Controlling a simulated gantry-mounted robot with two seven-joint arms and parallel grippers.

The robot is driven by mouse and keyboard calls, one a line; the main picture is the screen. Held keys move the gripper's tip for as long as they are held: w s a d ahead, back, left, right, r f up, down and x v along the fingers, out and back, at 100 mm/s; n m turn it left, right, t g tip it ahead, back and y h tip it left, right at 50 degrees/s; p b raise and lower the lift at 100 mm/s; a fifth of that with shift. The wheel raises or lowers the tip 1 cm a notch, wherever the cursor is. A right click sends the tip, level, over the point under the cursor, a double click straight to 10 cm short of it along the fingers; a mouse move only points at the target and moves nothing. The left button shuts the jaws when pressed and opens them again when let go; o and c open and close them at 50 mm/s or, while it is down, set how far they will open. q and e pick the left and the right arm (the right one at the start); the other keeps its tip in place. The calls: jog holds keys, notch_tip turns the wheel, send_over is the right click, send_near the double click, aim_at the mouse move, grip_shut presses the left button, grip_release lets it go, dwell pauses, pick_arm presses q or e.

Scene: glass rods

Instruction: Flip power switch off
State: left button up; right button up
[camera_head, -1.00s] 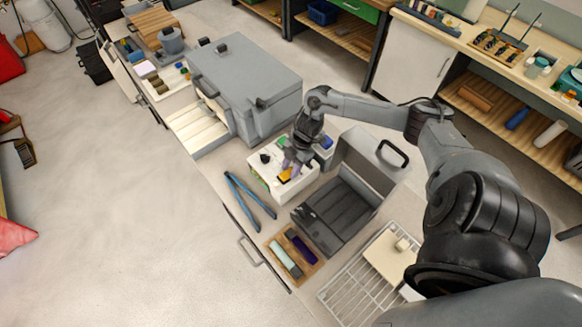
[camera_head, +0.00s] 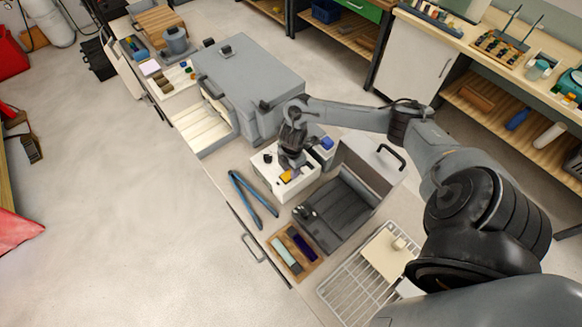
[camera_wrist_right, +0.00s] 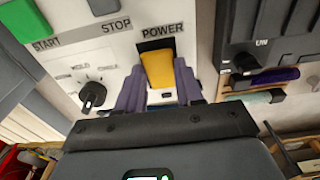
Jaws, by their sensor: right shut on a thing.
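The yellow power switch (camera_wrist_right: 158,70) sits in a dark slot under the word POWER on a white control panel (camera_wrist_right: 112,62). It also shows as a small yellow patch in the head view (camera_head: 286,176). My right gripper (camera_wrist_right: 158,76) has its two purple fingers on either side of the switch, shut on it. The gripper's dark body hides the panel's lower part. In the head view my right gripper (camera_head: 289,166) points down over the white control box (camera_head: 266,172). My left gripper is not in view.
The panel also has a green START button (camera_wrist_right: 31,15), a grey STOP button (camera_wrist_right: 102,6) and a black knob (camera_wrist_right: 92,95). A grey machine (camera_head: 245,85) stands behind the box, an open dark-lined case (camera_head: 345,210) to the right, and blue-handled pliers (camera_head: 255,195) to the left.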

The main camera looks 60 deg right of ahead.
jog(key=o, duration=1)
jog(key=shift+o, duration=0.2)
jog(key=shift+r, duration=0.1)
notch_tip(320, 180, up, 11)
jog(key=shift+s+d+f+p, duration=0.15)
jog(key=shift+d+f+p, duration=0.05)
jog(key=shift+d+p, duration=0.15)
